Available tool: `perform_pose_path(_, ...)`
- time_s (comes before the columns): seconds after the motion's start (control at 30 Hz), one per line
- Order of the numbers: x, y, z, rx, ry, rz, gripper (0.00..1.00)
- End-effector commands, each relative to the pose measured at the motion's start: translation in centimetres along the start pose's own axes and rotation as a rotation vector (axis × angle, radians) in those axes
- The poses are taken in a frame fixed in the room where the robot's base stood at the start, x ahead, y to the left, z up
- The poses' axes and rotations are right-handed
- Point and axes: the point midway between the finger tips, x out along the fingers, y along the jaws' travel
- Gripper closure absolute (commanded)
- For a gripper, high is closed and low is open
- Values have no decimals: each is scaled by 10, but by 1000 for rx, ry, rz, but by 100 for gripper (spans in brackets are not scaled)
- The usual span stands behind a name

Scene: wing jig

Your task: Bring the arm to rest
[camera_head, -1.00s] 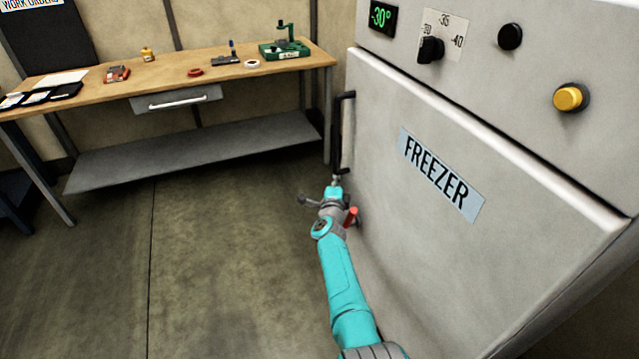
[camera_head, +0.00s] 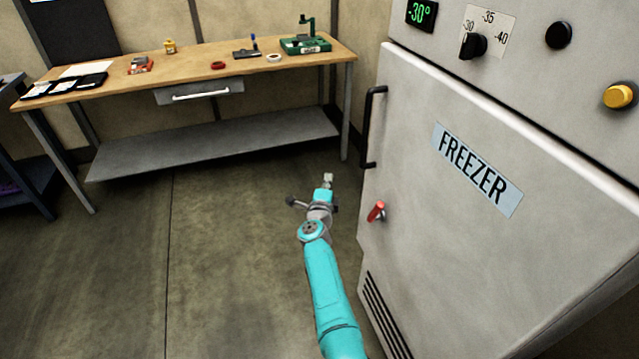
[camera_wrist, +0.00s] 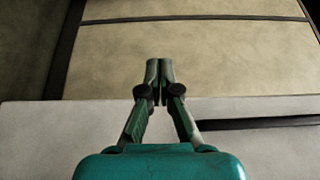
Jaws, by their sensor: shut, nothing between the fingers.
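My arm (camera_head: 327,285) is teal and reaches forward from the bottom of the head view. My gripper (camera_head: 328,178) is at its far end, over the open floor and to the left of the freezer (camera_head: 440,240). In the wrist view my gripper (camera_wrist: 159,72) has its two fingers together with nothing between them. The gripper looks apart from the freezer's black handle (camera_head: 371,128) in the head view. The freezer door is closed against its body.
A red-tipped lever (camera_head: 376,212) sticks out from the freezer's lower left. A wooden workbench (camera_head: 120,88) with a drawer, a lower shelf and small tools stands at the back left. The floor (camera_head: 235,260) left of my arm is clear.

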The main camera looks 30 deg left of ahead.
Motion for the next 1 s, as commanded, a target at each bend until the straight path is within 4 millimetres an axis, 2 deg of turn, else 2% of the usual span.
perform_pose_path(0.1, -8, 0, 14, 1, -2, 0, 100)
perform_pose_path(0.27, -12, 0, 22, -1, 0, 0, 100)
perform_pose_path(0.43, -13, 2, 22, -2, 1, 1, 100)
perform_pose_path(0.53, -18, 11, 13, -18, 5, 1, 100)
perform_pose_path(0.67, -37, 42, -16, -75, 16, 0, 100)
perform_pose_path(0.77, -61, 71, -48, -142, 28, -3, 100)
perform_pose_path(1.0, -132, 132, -121, -306, 53, 0, 100)
